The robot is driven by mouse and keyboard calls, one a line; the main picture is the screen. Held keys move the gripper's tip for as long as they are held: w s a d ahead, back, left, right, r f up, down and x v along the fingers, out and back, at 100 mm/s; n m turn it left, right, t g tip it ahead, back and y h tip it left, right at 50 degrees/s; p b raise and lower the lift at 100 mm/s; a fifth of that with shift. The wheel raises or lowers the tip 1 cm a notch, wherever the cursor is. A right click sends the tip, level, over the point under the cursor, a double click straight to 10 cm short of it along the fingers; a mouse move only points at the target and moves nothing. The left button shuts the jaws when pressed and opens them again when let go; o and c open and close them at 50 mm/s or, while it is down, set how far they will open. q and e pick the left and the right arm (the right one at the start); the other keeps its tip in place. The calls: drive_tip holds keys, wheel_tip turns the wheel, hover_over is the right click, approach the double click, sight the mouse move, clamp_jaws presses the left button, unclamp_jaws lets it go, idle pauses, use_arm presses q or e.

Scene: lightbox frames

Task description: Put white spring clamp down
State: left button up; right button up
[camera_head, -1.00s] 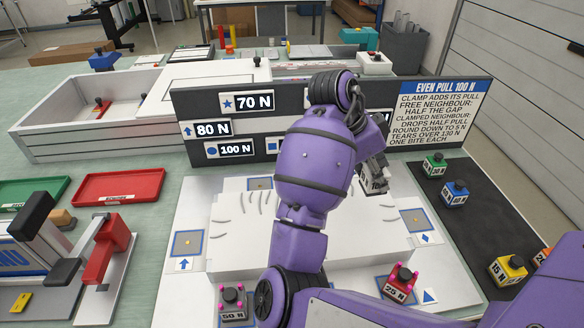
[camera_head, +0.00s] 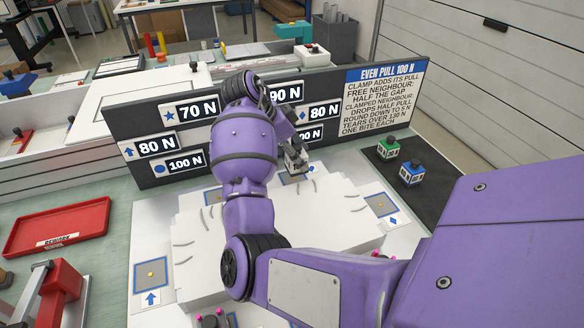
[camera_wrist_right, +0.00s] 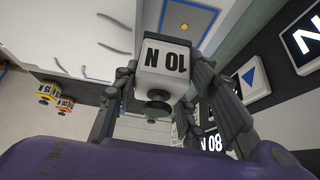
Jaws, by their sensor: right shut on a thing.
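The white spring clamp (camera_wrist_right: 165,65), labelled 10 N, sits between the fingers of my right gripper (camera_wrist_right: 170,90) in the wrist view. My right gripper (camera_head: 294,155) is shut on it. In the head view the clamp (camera_head: 295,168) is held above the stepped white block, in front of the signboard, partly hidden by the fingers. A blue-edged square pad (camera_wrist_right: 190,18) shows beyond the clamp in the wrist view. My left gripper is not in view.
The dark signboard (camera_head: 200,135) stands just behind my right gripper. Blue-edged pads (camera_head: 380,204) and (camera_head: 150,274) lie beside the white block (camera_head: 330,215). Green (camera_head: 388,147) and blue (camera_head: 412,173) clamps stand on the dark mat. A red tray (camera_head: 58,228) lies left.

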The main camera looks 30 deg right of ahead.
drive_tip(key=w+f, duration=0.2)
drive_tip(key=shift+w+d+f, duration=0.2)
drive_tip(key=shift+d+f, duration=0.2)
drive_tip(key=shift+w+f, duration=0.1)
drive_tip(key=shift+f, duration=1.45)
drive_tip(key=shift+f, duration=0.15)
drive_tip(key=o, duration=1.4)
drive_tip(key=shift+f, duration=0.1)
drive_tip(key=shift+r, duration=0.25)
drive_tip(key=v, duration=1.2)
drive_tip(key=shift+b, duration=0.3)
